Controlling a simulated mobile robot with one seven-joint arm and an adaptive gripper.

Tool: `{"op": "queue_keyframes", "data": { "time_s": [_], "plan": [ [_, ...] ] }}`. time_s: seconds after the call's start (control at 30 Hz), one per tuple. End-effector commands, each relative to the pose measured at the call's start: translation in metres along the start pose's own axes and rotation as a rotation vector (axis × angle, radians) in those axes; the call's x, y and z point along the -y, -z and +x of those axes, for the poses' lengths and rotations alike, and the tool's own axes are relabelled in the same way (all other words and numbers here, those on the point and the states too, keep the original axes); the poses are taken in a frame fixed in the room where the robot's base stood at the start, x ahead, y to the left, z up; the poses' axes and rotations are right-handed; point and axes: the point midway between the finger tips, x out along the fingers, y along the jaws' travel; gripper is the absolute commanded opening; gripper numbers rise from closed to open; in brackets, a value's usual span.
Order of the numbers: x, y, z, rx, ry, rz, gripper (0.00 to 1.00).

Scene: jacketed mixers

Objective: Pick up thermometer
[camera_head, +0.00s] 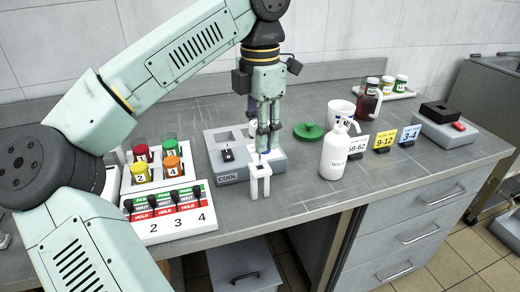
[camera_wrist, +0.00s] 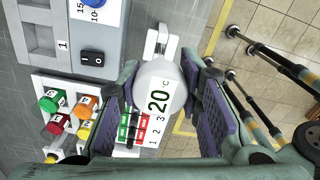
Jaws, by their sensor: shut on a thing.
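The thermometer (camera_wrist: 160,88) has a round white head reading "20 °C" and fills the space between my finger pads in the wrist view. My gripper (camera_wrist: 160,72) is shut on its head. In the head view my gripper (camera_head: 263,148) points down above a small white stand (camera_head: 260,184) at the front of the table. The stand also shows beyond the thermometer head in the wrist view (camera_wrist: 162,40). My fingers mostly hide the thermometer in the head view. I cannot tell whether its lower end is still in the stand.
A grey "COOL" unit (camera_head: 229,171) is just behind the stand. A numbered rack (camera_head: 168,212) and colour-capped jars (camera_head: 157,166) are at left. A white bottle (camera_head: 334,155), green lid (camera_head: 308,131) and number cards (camera_head: 384,140) are at right. The table's front edge is close.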

Motion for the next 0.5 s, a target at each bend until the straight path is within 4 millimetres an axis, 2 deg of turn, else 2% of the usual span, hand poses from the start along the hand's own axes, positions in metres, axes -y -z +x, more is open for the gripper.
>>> {"op": "queue_keyframes", "data": {
  "time_s": [0.4,0.5],
  "plan": [
    [0.0,0.0,-0.098,0.0,-0.004,-0.004,0.13],
    [0.0,0.0,-0.112,0.0,0.001,0.001,0.13]
  ]
}}
